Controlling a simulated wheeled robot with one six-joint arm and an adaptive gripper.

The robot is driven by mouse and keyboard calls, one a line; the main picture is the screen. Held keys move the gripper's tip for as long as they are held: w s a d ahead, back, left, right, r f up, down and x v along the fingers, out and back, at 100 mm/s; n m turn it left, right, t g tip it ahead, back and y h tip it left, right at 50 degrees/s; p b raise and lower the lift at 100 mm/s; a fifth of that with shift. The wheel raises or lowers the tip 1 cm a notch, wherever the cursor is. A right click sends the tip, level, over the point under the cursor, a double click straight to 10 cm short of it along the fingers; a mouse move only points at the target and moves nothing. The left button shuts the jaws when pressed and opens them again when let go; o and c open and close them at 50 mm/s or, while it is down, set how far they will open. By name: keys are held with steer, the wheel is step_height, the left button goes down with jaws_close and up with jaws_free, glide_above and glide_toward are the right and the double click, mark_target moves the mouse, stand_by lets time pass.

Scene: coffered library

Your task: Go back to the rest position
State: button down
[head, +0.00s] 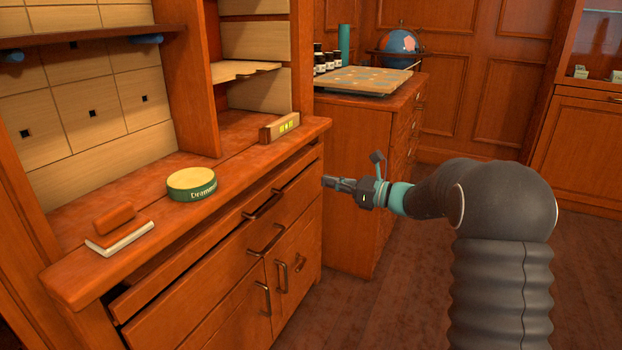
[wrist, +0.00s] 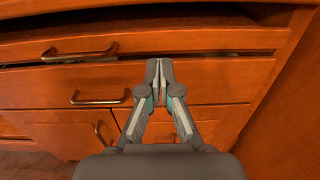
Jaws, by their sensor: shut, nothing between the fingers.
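My gripper (head: 328,182) is shut and empty. In the head view it is held out to the left by my dark arm, near the right end of the wooden cabinet. In the wrist view my gripper (wrist: 160,64) points at the cabinet's drawer fronts, its two fingertips together. The top drawer (head: 240,218) looks slightly open, with a dark gap above its front. The drawer below it (head: 205,285) looks nearly flush. I cannot tell from these views whether the fingertips touch the cabinet.
On the cabinet top stand a round green tin (head: 192,184), a book (head: 120,238) with a reddish-brown block (head: 114,218) on it, and a wooden block with yellow-green squares (head: 280,128). A second cabinet (head: 355,170) stands behind. The floor (head: 400,300) beside the cabinet is clear.

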steer(key=s+d+f+n+g+h, duration=0.3)
steer(key=s+f+n, duration=0.15)
steer(key=f, duration=0.35)
steer(key=s+d+f+n+g+h, duration=0.2)
steer(key=s+n, duration=0.2)
steer(key=s, duration=0.3)
steer(key=s+d+f+n+g+h, duration=0.1)
steer(key=s+f+n+h, duration=0.15)
steer(key=s, duration=0.45)
steer(key=s+d+r+n+t+h, duration=0.1)
steer(key=s+d+r+n+h, duration=0.2)
steer(key=s, duration=0.5)
steer(key=s+d+r+n+t+h+p, duration=0.1)
steer(key=s+d+r+n+t+h, duration=0.1)
steer(key=s, duration=0.6)
steer(key=s+d+r+n+t+h+p, duration=0.1)
steer(key=s+d+r+n+h, duration=0.3)
steer(key=s+d+r+n, duration=0.1)
steer(key=shift+s+r+n+t, duration=0.3)
steer(key=shift+s+r+n, duration=0.6)
steer(key=shift+s, duration=0.6)
steer(key=shift+d, duration=0.1)
